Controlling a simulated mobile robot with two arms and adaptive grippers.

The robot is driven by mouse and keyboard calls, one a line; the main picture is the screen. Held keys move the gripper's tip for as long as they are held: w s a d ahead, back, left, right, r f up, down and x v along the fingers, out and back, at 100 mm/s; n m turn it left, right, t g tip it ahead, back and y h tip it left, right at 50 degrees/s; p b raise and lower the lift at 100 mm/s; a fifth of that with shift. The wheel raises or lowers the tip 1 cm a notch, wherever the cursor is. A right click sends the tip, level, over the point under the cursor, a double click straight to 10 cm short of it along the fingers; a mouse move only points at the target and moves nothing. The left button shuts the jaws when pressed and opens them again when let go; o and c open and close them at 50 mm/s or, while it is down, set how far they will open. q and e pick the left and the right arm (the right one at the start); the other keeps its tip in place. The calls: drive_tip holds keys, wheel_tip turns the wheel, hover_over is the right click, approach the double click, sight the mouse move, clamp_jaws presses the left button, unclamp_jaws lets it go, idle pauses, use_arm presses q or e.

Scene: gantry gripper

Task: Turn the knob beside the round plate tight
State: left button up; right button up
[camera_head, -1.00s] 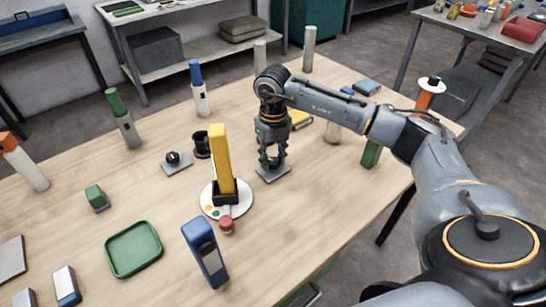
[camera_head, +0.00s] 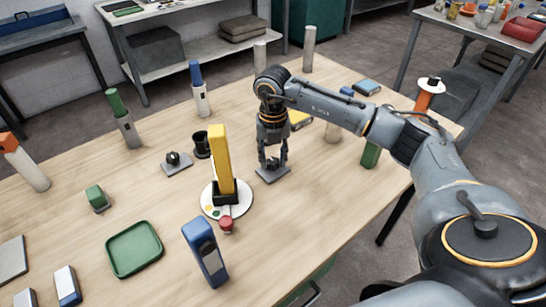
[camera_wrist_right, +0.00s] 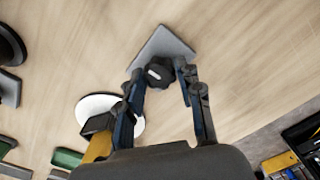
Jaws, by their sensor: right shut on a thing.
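My right gripper (camera_head: 272,163) points straight down to the right of the white round plate (camera_head: 245,198). It is shut on a black knob (camera_wrist_right: 158,72) with a white mark on its top. The knob stands on a square grey base plate (camera_head: 273,175) lying on the table; the base shows in the right wrist view (camera_wrist_right: 165,43) too. In the head view the fingers hide most of the knob. The round plate bears a tall yellow block (camera_head: 221,160) in a black holder and small coloured dots. My left gripper is not in view.
A second black knob on a grey base (camera_head: 176,166) and a black cup (camera_head: 202,145) stand left of the round plate. A red-capped piece (camera_head: 226,225), a blue block (camera_head: 204,250) and a green tray (camera_head: 133,250) are nearer. The table right of the gripper is partly clear.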

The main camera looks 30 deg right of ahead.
sight(273, 161)
drive_tip(key=o, duration=1.1)
drive_tip(key=shift+o, duration=0.2)
drive_tip(key=shift+r, duration=0.2)
wheel_tip(273, 161, up, 12)
drive_tip(key=shift+f, duration=0.2)
